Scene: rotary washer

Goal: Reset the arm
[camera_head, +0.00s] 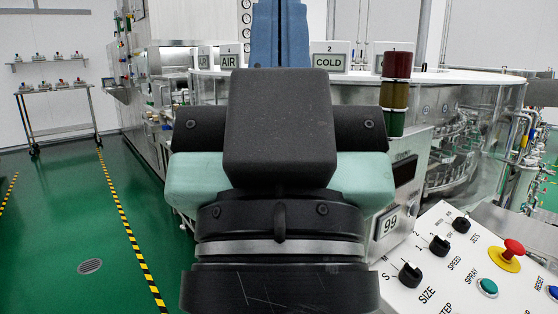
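My own arm fills the middle of the head view, with dark and pale green links rising in front of the washer. I make out no gripper fingers, so I cannot see whether my gripper is open or holds anything. The rotary washer (460,148) stands behind and to the right of my arm, partly hidden by it. A white sign reading COLD (329,62) and one reading AIR (229,62) stand on its top.
A sloped control panel (432,292) with black knobs, a red emergency button (513,248) and a green button (487,287) is close at lower right. A signal tower (395,95) rises behind my arm. Green floor (60,215) is clear at left, with a metal cart (58,105) beyond.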

